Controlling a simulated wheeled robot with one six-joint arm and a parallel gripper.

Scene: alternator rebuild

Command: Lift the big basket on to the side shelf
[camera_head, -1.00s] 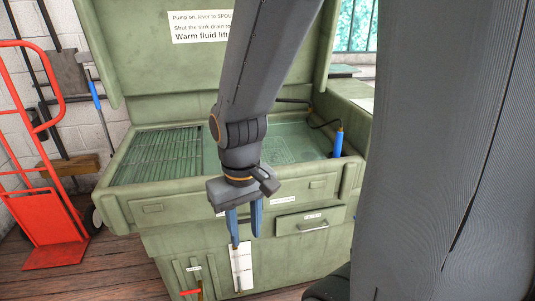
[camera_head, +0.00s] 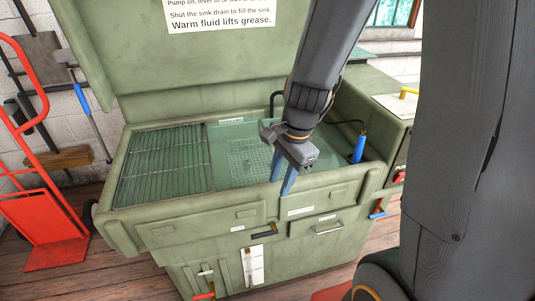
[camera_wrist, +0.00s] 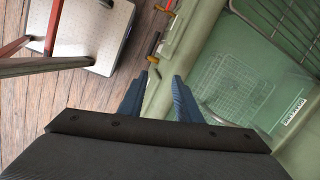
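A wire mesh basket (camera_head: 250,158) sits low in the sink of the green parts washer and also shows in the wrist view (camera_wrist: 234,88). I take it for the big basket; its full outline is unclear through the tinted fluid or glare. A slatted metal rack (camera_head: 160,168) lies beside it on the left; I cannot tell if it is the side shelf. My gripper (camera_head: 282,188) points down above the sink's front rim, nearer than the basket and not touching it. In the wrist view its blue fingers (camera_wrist: 158,90) are apart with nothing between them.
The washer's raised lid (camera_head: 190,65) stands behind the sink. A blue-handled tool (camera_head: 360,146) stands at the sink's right end. A lever (camera_head: 264,230) sticks out of the front. A red hand truck (camera_head: 42,225) stands at the left on the wooden floor.

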